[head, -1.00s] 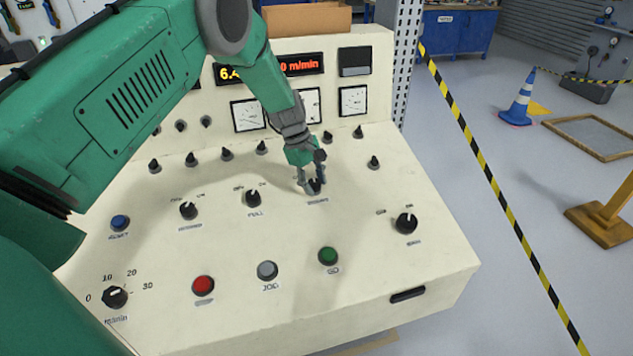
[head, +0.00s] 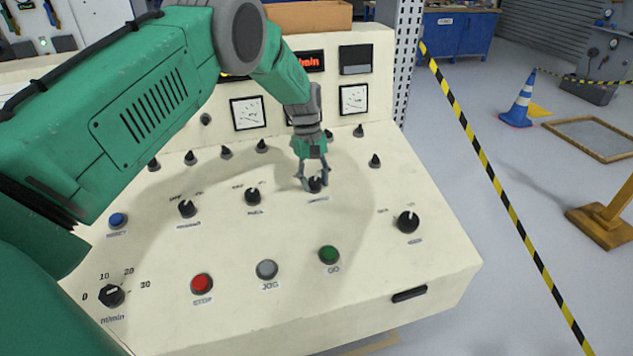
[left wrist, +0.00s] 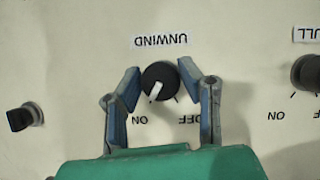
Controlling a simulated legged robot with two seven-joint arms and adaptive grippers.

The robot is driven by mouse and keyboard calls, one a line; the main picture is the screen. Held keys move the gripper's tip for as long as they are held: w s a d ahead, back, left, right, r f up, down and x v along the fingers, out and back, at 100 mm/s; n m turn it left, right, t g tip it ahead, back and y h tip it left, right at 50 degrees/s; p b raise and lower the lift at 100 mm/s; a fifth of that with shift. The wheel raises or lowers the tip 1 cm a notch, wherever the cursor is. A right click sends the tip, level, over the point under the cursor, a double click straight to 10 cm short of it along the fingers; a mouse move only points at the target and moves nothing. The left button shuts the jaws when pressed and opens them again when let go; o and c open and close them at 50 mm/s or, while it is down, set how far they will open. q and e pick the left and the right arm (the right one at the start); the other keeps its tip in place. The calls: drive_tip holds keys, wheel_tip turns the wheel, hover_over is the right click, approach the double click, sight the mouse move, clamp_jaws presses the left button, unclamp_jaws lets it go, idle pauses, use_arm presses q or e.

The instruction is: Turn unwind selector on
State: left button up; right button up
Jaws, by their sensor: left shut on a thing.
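The unwind selector is a round black knob (left wrist: 163,73) with a white pointer, on the cream panel. In the left wrist view its UNWIND label (left wrist: 160,41) is upside down. The pointer slants down and left, toward the ON mark (left wrist: 140,120) and away from OFF (left wrist: 189,119). My left gripper (head: 315,185) is shut on the knob, with one finger on each side of it. In the head view the knob (head: 316,187) is partly hidden by the fingers. My right gripper is in neither view.
The PULL selector (head: 253,197) stands to the left and another black selector (head: 407,222) to the right. A row of small knobs lies behind. Red (head: 202,284), grey (head: 266,270) and green (head: 329,254) buttons are in front.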

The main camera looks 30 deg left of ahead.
use_arm(q)
drive_tip(key=shift+w+a+r, duration=0.1)
drive_tip(key=shift+a, duration=0.15)
drive_tip(key=o, duration=1.1)
drive_tip(key=shift+w+a+f, duration=0.15)
drive_tip(key=shift+f, duration=0.05)
drive_tip(key=shift+r, duration=0.45)
drive_tip(key=v, duration=1.1)
drive_tip(key=shift+w+a+f, duration=0.1)
drive_tip(key=shift+w+a, duration=0.05)
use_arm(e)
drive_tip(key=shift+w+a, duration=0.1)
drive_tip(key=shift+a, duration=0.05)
